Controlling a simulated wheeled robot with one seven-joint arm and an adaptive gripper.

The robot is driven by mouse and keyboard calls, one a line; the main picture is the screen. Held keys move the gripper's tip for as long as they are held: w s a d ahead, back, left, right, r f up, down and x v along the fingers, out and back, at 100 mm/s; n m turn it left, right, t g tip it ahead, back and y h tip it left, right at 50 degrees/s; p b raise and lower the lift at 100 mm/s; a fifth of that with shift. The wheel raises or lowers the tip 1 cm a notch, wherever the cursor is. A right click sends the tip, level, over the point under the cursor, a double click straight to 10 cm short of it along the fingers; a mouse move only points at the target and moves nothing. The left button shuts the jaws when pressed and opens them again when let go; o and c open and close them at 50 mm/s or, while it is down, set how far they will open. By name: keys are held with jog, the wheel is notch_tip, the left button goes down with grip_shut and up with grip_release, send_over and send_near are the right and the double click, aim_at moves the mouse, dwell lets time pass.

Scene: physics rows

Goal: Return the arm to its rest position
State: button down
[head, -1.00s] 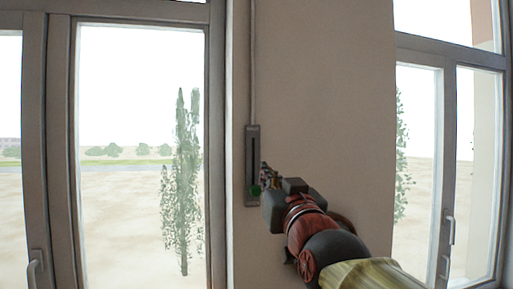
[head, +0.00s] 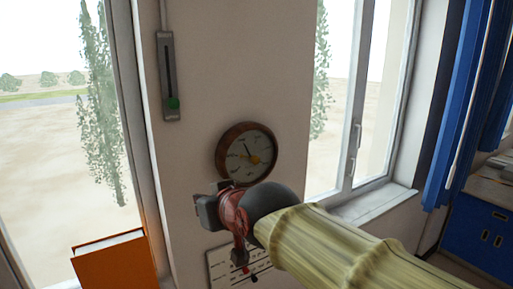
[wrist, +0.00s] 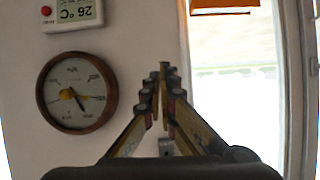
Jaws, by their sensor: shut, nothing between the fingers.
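My gripper shows in the wrist view (wrist: 164,72), with its two fingers closed together and nothing between them. In the head view its dark body (head: 208,208) is in front of the wall, below and right of a wall slider (head: 167,60). It is apart from the slider. My arm reaches in from the lower right, bent at the wrist. The slider's green knob (head: 172,104) sits near the bottom of its track. The fingertips are hard to make out in the head view.
A round brown-rimmed dial (head: 247,153) hangs on the wall just above my gripper; it also shows in the wrist view (wrist: 76,93). A white panel (head: 222,266) is below, partly hidden. An orange book (head: 115,268) stands lower left. Windows flank the wall; a blue cabinet (head: 478,238) is right.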

jog(key=s+d+f+m+g+h+b, duration=0.2)
jog(key=s+d+f+m+h, duration=0.1)
jog(key=s+d+f, duration=0.8)
jog(key=s+d+f+m+g+h+b, duration=0.3)
jog(key=s+d+f, duration=0.8)
jog(key=d+f, duration=0.5)
jog(key=d+h, duration=0.1)
jog(key=d, duration=0.3)
